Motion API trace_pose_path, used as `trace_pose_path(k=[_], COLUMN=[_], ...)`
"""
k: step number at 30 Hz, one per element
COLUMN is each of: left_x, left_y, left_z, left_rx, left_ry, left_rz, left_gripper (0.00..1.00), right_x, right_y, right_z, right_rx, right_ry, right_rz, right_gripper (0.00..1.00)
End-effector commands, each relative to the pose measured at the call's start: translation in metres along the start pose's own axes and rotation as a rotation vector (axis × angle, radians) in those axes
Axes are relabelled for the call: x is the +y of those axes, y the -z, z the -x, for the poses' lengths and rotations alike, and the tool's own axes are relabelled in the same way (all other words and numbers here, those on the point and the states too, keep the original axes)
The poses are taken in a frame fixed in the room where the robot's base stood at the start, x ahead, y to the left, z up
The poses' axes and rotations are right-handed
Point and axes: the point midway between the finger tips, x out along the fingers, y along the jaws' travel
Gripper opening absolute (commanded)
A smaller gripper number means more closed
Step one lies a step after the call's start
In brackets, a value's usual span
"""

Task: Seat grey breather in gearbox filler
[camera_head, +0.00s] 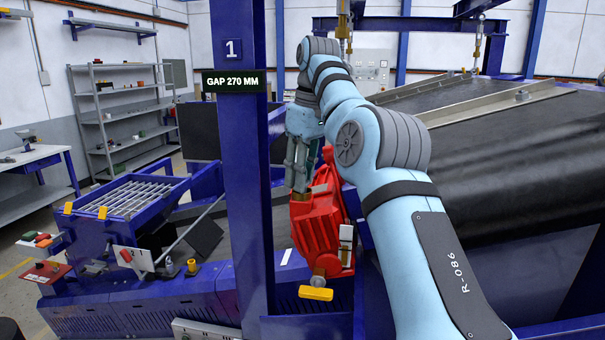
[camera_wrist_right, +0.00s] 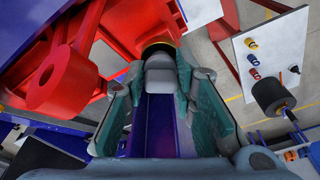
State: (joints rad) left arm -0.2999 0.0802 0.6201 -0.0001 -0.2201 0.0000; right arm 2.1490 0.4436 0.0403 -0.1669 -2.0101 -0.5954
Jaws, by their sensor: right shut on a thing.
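The red gearbox (camera_head: 315,222) stands right of the blue post, beneath my right gripper. My right gripper (camera_head: 299,184) points down at its top and is shut. In the right wrist view a grey piece (camera_wrist_right: 160,76) sits between the fingers, seemingly the breather. In the head view a small brass-brown part (camera_head: 301,197) shows under the fingertips, at the gearbox top. The fingers hide most of the breather there. My left gripper is out of view.
A blue post (camera_head: 243,200) with a "GAP 270 MM" sign (camera_head: 234,82) stands close left of the gripper. A black belt (camera_head: 520,135) slopes up at right. A yellow tag (camera_head: 315,293) hangs below the gearbox. Red structure (camera_wrist_right: 62,82) fills the wrist view's left side.

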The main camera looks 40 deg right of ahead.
Motion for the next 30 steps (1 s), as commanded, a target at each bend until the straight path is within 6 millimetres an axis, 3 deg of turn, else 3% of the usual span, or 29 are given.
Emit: trace_pose_path(k=[5, 6, 10, 25, 30], left_x=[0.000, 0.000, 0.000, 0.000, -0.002], left_y=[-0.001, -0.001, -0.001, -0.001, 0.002], left_z=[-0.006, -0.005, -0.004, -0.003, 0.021], left_rx=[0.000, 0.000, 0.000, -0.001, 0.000], left_ry=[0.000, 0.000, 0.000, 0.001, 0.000], left_rz=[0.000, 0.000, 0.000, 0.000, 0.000], left_gripper=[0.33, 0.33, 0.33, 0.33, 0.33], right_x=[0.000, 0.000, 0.000, 0.000, 0.000], right_y=[-0.001, -0.001, -0.001, 0.000, 0.003], right_z=[-0.006, -0.005, -0.005, -0.003, 0.020], right_rx=[0.000, 0.000, 0.000, 0.000, 0.000], right_ry=[0.000, 0.000, 0.000, 0.000, 0.000], right_rz=[0.000, 0.000, 0.000, 0.000, 0.000], right_gripper=[0.00, 0.28, 0.48, 0.48, 0.48])
